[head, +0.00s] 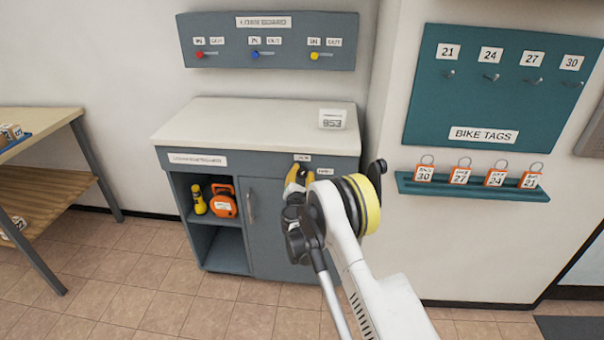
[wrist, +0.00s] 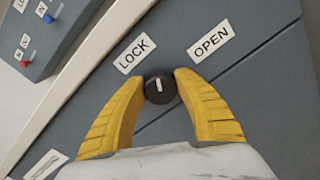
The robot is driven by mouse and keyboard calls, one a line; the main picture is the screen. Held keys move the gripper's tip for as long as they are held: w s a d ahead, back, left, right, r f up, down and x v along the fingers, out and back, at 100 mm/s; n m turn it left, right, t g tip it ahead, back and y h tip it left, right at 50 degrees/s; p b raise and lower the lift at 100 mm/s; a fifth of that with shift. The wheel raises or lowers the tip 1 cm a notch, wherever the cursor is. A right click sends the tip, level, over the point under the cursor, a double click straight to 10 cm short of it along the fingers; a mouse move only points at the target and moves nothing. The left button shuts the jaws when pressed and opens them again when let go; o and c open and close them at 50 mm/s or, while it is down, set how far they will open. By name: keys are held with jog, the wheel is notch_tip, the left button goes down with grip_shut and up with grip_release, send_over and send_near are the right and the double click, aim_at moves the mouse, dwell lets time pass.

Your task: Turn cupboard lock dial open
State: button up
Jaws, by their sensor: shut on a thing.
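The lock dial (wrist: 160,87) is a small round black knob with a white pointer line, on the cupboard's grey front. In the wrist view it sits between the two yellow fingertips of my gripper (wrist: 160,84), which are shut on it. The white line points up in that view, between the LOCK label (wrist: 134,54) and the OPEN label (wrist: 211,39), nearer to LOCK. In the head view my gripper (head: 299,182) is at the upper front of the cupboard (head: 265,235) and hides the dial. The cupboard door with its handle (head: 250,207) looks closed.
The open left shelf holds a yellow torch (head: 199,199) and an orange item (head: 223,201). A table (head: 60,125) stands at the left.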

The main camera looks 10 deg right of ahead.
jog(key=m, duration=0.6)
jog(key=shift+m, duration=0.3)
jog(key=m, duration=0.5)
jog(key=shift+d+f, duration=0.1)
jog(key=shift+f, duration=0.05)
jog(key=shift+m, duration=0.3)
jog(key=o, duration=1.1)
jog(key=shift+o, duration=0.2)
jog(key=v, duration=1.2)
